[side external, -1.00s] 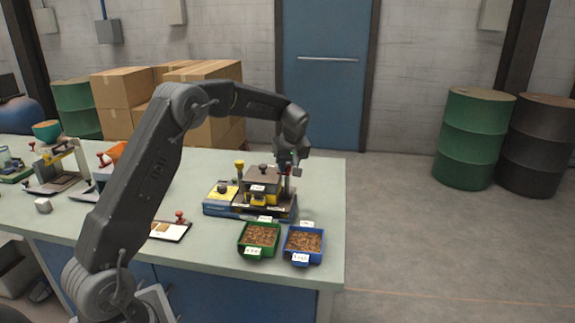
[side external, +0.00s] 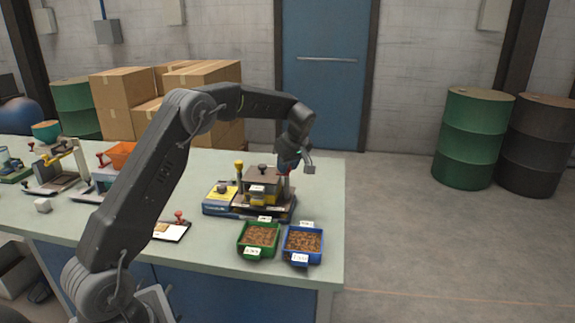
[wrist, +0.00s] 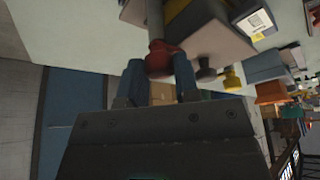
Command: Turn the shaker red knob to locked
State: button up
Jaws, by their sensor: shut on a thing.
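The shaker (side external: 262,190) stands on the bench, with a dark box on top and a yellow part under it. Its red knob (wrist: 163,58) sits on a grey post and shows between my two blue fingertips in the wrist view. My gripper (wrist: 160,80) is shut on the red knob. In the side view my gripper (side external: 290,165) is at the right end of the shaker, pointing down, and mostly covers the knob. I cannot read any lock marking.
A green tray (side external: 241,246) and a blue tray (side external: 319,252) of brown pellets stand in front of the shaker. A yellow knob (side external: 239,166) on a post rises at its left. A small board with a red-knobbed handle (side external: 180,216) lies to the left. The bench's right end is clear.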

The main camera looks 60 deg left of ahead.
jog(key=o, duration=0.9)
jog(key=v, duration=1.4)
jog(key=shift+d, duration=0.1)
jog(key=s+d+r+m+t+h, duration=0.1)
jog(key=s+d+r+m+t, duration=0.1)
jog(key=s+d+m, duration=0.5)
jog(key=s+d+r+m+t+h, duration=0.1)
jog(key=s+d+r+m, duration=0.2)
jog(key=s+d, duration=0.4)
jog(key=s+d+f+m+t+h, duration=0.1)
jog(key=s+d+f+m, duration=0.2)
jog(key=s, duration=0.6)
jog(key=s+d+f+m+t+h, duration=0.1)
jog(key=s+d+f+m, duration=0.2)
jog(key=s+f+m, duration=0.2)
jog(key=s, duration=0.3)
jog(key=shift+s+d+f+t, duration=0.3)
jog(key=shift+s+d+f, duration=0.05)
jog(key=shift+f, duration=0.05)
